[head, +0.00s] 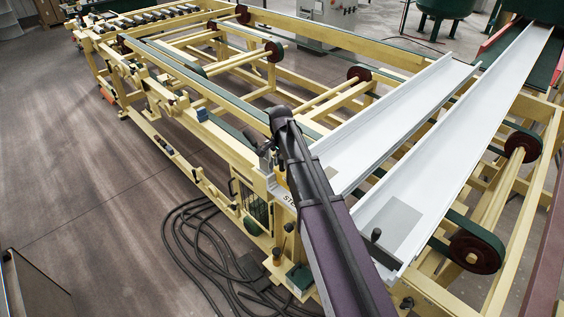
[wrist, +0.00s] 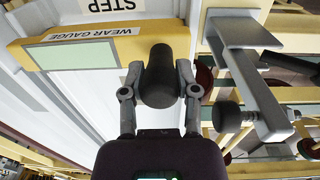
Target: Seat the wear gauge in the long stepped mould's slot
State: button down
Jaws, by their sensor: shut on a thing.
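My gripper (wrist: 160,78) is shut on a dark cylinder (wrist: 160,82), seen nearly end-on in the wrist view; I take it for the wear gauge's handle. What lies below it is hidden. Just left of it is a yellow panel (wrist: 40,58) with a pale green rectangle and a "WEAR GAUGE" label (wrist: 82,34). I cannot tell whether the cylinder touches that panel. In the head view two long pale channels (head: 505,75) (head: 395,115) lie side by side, right of my arm. I cannot make out the mould's slot.
A grey metal bracket (wrist: 245,75) with a dark knob (wrist: 228,117) stands close right of my gripper. Cables (head: 195,240) lie on the floor left of the yellow frame.

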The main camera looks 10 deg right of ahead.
jog(key=shift+f+b, duration=0.55)
jog(key=shift+f, duration=0.05)
jog(key=shift+c, duration=1.4)
grip_release()
jog(key=shift+s+d, duration=0.1)
jog(key=shift+s, duration=0.15)
jog(key=s+d+f+n+b, duration=0.1)
jog(key=s+f+n+b, duration=0.1)
jog(key=s, duration=0.5)
jog(key=s+d+f+n+b, duration=0.1)
jog(key=s+f+n+b, duration=0.2)
jog(key=s+n, duration=0.2)
jog(key=s+d+f+n+b, duration=0.1)
jog(key=s+n, duration=0.3)
jog(key=s, duration=0.5)
jog(key=shift+s+d+f+b, duration=0.4)
jog(key=shift+f+b, duration=0.25)
